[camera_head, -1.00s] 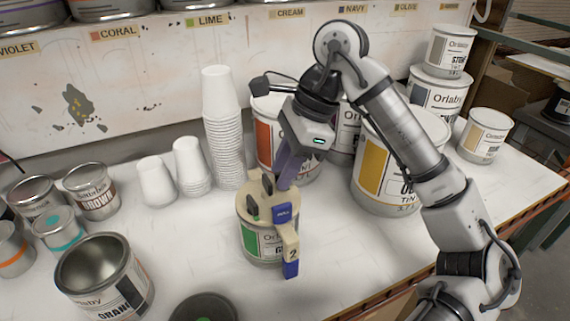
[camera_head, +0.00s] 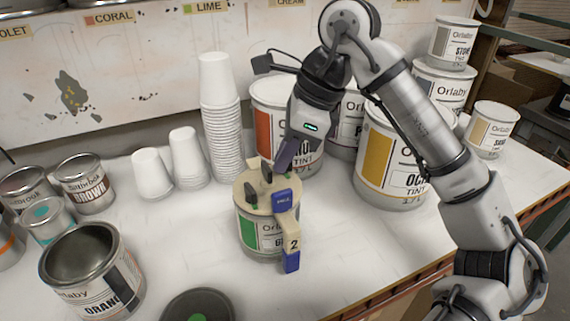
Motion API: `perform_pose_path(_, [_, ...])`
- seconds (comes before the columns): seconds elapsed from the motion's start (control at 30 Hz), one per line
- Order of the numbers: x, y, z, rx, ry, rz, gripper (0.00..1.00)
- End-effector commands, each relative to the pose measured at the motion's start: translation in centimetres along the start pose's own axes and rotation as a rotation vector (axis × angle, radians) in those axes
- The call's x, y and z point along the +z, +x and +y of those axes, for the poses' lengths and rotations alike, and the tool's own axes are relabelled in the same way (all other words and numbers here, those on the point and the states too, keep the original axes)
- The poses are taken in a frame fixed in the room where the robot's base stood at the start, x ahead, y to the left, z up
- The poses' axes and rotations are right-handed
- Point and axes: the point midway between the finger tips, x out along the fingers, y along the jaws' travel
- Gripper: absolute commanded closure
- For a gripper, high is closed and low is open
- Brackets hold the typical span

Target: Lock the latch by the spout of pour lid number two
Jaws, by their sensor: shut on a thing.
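Pour lid number two (camera_head: 258,196) is a beige lid on a paint can (camera_head: 250,236) with a green label patch. Its spout (camera_head: 291,243) points toward the front right, carries a black "2" and has a blue tip. A blue latch (camera_head: 283,201) marked "PULL" lies at the root of the spout. Dark upright pieces stand on the lid's left and rear. My gripper (camera_head: 281,165) reaches down to the rear right of the lid, behind the blue latch. It is shut on part of the lid; its fingertips and the exact part held are hard to make out.
White cup stacks (camera_head: 219,115) and a large red-labelled can (camera_head: 271,112) stand behind. A large yellow-labelled can (camera_head: 388,155) is to the right. An open orange can (camera_head: 92,270) and smaller cans are at left. The bench is clear right of the spout.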

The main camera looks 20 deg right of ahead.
Motion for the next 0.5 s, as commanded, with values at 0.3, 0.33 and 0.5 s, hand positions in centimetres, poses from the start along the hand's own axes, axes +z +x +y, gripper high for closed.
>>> perform_pose_path(0.3, [-0.22, 0.40, 0.11, -0.120, 0.280, 0.003, 1.00])
perform_pose_path(0.33, [-0.21, 0.39, 0.12, -0.131, 0.307, 0.003, 1.00])
perform_pose_path(0.5, [-0.16, 0.35, 0.18, -0.192, 0.456, 0.003, 1.00])
